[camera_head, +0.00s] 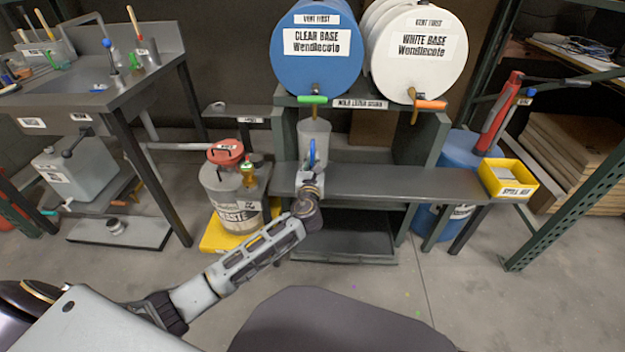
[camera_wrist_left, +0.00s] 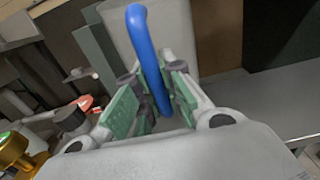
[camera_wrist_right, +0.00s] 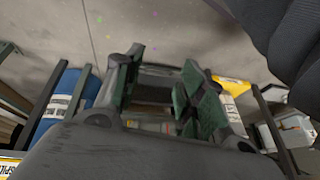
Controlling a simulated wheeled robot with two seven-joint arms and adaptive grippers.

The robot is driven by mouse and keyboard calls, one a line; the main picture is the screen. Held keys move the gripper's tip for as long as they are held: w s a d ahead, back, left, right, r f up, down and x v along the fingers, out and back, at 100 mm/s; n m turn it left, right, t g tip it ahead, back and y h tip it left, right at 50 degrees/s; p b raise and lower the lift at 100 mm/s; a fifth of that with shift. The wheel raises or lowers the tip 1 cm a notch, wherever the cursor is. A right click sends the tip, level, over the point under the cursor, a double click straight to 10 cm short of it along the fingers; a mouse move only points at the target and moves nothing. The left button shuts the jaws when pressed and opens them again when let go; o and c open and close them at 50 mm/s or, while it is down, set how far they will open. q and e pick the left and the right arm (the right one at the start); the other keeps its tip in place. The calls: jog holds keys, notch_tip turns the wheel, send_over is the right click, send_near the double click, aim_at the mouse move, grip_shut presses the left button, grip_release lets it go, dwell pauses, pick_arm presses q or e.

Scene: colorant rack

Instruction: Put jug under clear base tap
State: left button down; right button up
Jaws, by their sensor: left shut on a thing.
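The jug (camera_head: 314,130) is a pale grey, upright vessel with a blue handle facing me. It stands or hovers at the front bench, below the clear base tap (camera_head: 312,99), which has a green handle. I cannot tell whether its bottom touches the bench. My left gripper (camera_head: 311,170) is shut on the jug's blue handle. In the left wrist view the blue handle (camera_wrist_left: 146,50) runs down between the green-padded fingers (camera_wrist_left: 160,88), with the jug's wall (camera_wrist_left: 178,35) behind. My right gripper (camera_wrist_right: 160,85) is open and empty, away from the jug.
The blue clear base drum (camera_head: 316,65) and white base drum (camera_head: 420,55) lie above the bench (camera_head: 400,180). The white base tap (camera_head: 428,103) has an orange handle. A waste can (camera_head: 228,190) stands left, a yellow bin (camera_head: 507,178) right. The bench is clear right of the jug.

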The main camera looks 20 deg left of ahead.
pick_arm(q)
jog(key=shift+f+b, duration=0.45)
jog(key=shift+f, duration=0.8)
pick_arm(e)
jog(key=f, duration=0.2)
jog(key=shift+w+a+f+y, duration=0.2)
jog(key=shift+a+f+y, duration=0.1)
jog(key=shift+a+f, duration=0.1)
pick_arm(q)
jog(key=shift+f, duration=0.4)
jog(key=shift+f+b, duration=0.65)
jog(key=shift+f, duration=0.15)
jog(key=shift+f+b, duration=0.3)
jog(key=shift+f, duration=0.35)
pick_arm(e)
jog(key=shift+m+t, duration=0.3)
jog(key=shift+t, duration=0.3)
jog(key=shift+w+a+f, duration=0.1)
jog(key=shift+a+f, duration=0.15)
jog(key=shift+f, duration=0.75)
jog(key=shift+w+a+f, duration=0.1)
jog(key=shift+a+f, duration=0.15)
jog(key=shift+f, duration=0.75)
pick_arm(q)
jog(key=shift+f, duration=0.1)
pick_arm(e)
jog(key=shift+y, duration=0.3)
pick_arm(q)
jog(key=c, duration=1.5)
grip_release()
